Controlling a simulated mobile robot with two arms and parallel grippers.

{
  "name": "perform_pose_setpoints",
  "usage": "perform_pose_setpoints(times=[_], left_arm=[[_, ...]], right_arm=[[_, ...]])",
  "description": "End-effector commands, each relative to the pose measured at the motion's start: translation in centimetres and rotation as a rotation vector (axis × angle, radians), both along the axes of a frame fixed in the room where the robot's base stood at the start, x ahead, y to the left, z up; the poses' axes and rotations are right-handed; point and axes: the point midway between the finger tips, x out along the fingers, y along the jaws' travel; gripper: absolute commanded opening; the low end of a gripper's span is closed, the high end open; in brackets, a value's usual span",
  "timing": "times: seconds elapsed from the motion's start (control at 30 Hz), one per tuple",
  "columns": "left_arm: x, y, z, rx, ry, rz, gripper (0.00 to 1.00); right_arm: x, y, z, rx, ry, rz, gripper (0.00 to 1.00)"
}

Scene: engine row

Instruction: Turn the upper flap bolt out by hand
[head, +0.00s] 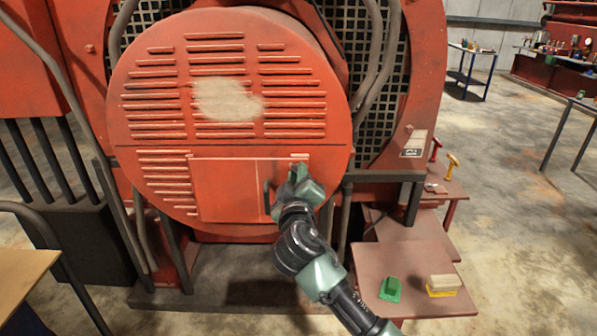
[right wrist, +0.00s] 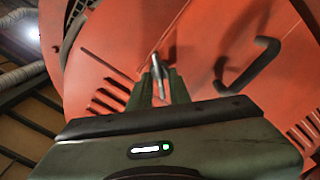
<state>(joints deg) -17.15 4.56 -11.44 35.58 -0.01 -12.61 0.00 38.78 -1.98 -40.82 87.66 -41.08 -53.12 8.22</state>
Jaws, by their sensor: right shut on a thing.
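The flap (head: 225,190) is a flat red rectangular panel low on the round red louvred cover (head: 150,85). Its dark bar handle (head: 267,197) is at the right side, and the handle also shows in the right wrist view (right wrist: 250,65). My right gripper (head: 298,174) is at the flap's upper right corner. In the right wrist view its fingers (right wrist: 160,82) are shut on the small grey upper flap bolt (right wrist: 155,62). The fingers hide most of the bolt, and in the head view the gripper covers it. My left gripper is not in view.
A low red stand (head: 415,262) at the lower right holds a green block (head: 390,288) and a yellow brush-like block (head: 442,286). Yellow and red-handled tools (head: 451,165) stand behind it. Dark hoses and pipes run beside the cover. Open floor lies to the right.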

Motion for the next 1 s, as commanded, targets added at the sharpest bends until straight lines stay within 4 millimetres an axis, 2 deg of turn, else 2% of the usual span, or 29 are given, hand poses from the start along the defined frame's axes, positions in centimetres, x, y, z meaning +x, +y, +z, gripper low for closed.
perform_pose_setpoints(times=[1.0], left_arm=[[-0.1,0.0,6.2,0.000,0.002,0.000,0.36]], right_arm=[[0.1,0.1,0.2,-0.970,-0.006,-0.003,0.00]])
